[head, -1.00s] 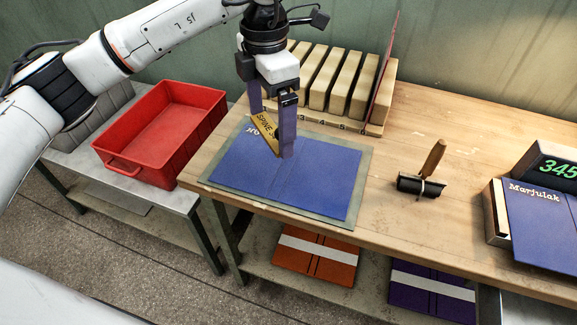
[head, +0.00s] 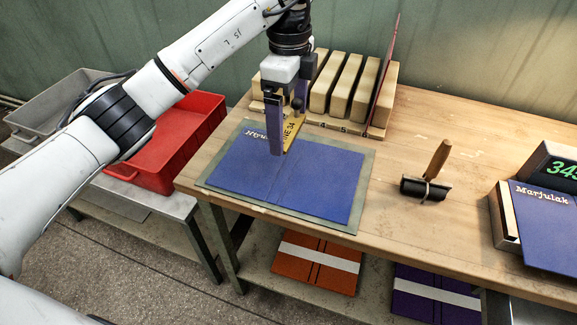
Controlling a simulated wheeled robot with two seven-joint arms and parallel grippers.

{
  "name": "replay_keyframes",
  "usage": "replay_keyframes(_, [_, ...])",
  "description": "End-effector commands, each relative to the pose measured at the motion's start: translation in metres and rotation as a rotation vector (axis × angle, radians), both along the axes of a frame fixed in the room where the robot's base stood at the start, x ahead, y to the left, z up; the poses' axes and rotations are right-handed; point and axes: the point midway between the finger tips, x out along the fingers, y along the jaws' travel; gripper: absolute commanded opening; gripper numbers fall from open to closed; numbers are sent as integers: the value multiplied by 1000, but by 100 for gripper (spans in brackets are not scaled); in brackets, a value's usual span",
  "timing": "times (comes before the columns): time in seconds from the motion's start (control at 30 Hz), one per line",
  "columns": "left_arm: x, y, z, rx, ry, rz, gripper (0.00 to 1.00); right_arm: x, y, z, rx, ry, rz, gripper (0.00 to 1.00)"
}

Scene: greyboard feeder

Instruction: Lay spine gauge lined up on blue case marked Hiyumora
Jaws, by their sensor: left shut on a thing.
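The blue case (head: 320,185) lies open and flat on a grey-green mat (head: 366,172) on the wooden bench. Pale lettering starting "Hiyu" shows at its upper left; the rest is hidden behind my left gripper. The gauge is held over the upper middle of the case, near the fold line. I cannot tell whether it touches the case. My right gripper is not in view.
A wooden rack (head: 345,88) with numbered blocks stands behind the mat. A roller (head: 425,188) lies to the right, near a blue case marked Marjulak (head: 545,225) and a display (head: 556,168). A red bin (head: 205,115) is at left. Orange (head: 315,262) and purple (head: 430,297) cases lie below.

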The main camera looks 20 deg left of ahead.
Motion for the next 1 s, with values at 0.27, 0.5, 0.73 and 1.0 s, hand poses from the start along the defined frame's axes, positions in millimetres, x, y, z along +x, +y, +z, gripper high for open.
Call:
replay_keyframes(0.27, [-1,0,-47,0,3,20,60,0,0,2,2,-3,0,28])
replay_keyframes(0.5, [0,0,-68,0,1,18,60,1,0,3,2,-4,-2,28])
replay_keyframes(0.73, [-1,0,-97,0,1,18,60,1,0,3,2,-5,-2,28])
replay_keyframes(1.0, [0,0,-98,0,-1,17,60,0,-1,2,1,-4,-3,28])
